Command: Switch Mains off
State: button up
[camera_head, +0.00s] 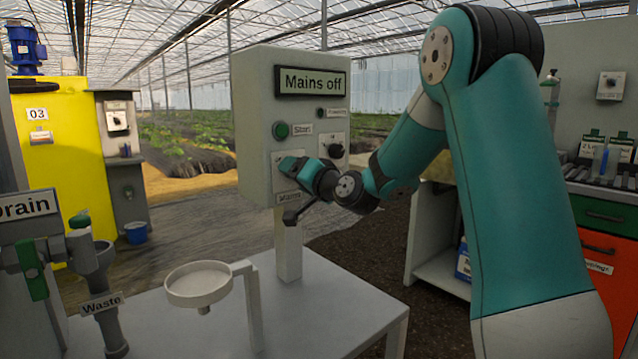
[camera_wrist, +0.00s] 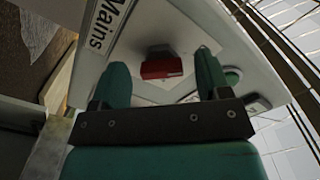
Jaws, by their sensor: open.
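The grey control box (camera_head: 252,120) stands on a post, and its display (camera_head: 311,81) reads "Mains off". The Mains label (camera_head: 288,197) is low on its front; it also shows in the wrist view (camera_wrist: 106,27). The red Mains switch handle (camera_wrist: 161,68) shows in the wrist view, between and beyond my fingertips. In the head view my gripper hides it. My gripper (camera_head: 287,166) is open at the lower left of the panel, its teal fingers pointing at the box. Whether a finger touches the handle I cannot tell.
A green Start button (camera_head: 281,131) and a black rotary knob (camera_head: 335,151) sit close to my gripper on the panel. A white funnel dish (camera_head: 198,284) stands on the table (camera_head: 330,308) below. Waste piping (camera_head: 103,285) is at left.

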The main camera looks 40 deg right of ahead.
jog(key=s+b, duration=0.3)
jog(key=s, duration=1.3)
jog(key=shift+s+d+b, duration=0.3)
jog(key=shift+a, duration=0.1)
jog(key=s+a+f+n+g+y, duration=0.2)
jog(key=a+f+n+g+y, duration=0.25)
jog(key=a, duration=0.55)
jog(key=s+a+f+n+g+y, duration=0.1)
jog(key=a+f+n+g+y, duration=0.3)
jog(key=a, duration=0.6)
jog(key=s+a+f+n+g+h, duration=0.1)
jog(key=s+a+n+g+h, duration=0.15)
jog(key=s, duration=0.25)
jog(key=s+a+f+n+g+h+p, duration=0.1)
jog(key=s+a+f+n+g, duration=0.1)
jog(key=s+g, duration=0.3)
jog(key=s+a+f+n+g+h, duration=0.1)
jog(key=s+a+n+g+h, duration=0.15)
jog(key=s, duration=0.35)
notch_tip(320, 180, up, 30)
jog(key=y+p, duration=0.1)
jog(key=p, duration=2.9)
jog(key=shift+w+d+r, duration=0.15)
jog(key=shift+d+r, duration=0.05)
jog(key=shift+t, duration=0.25)
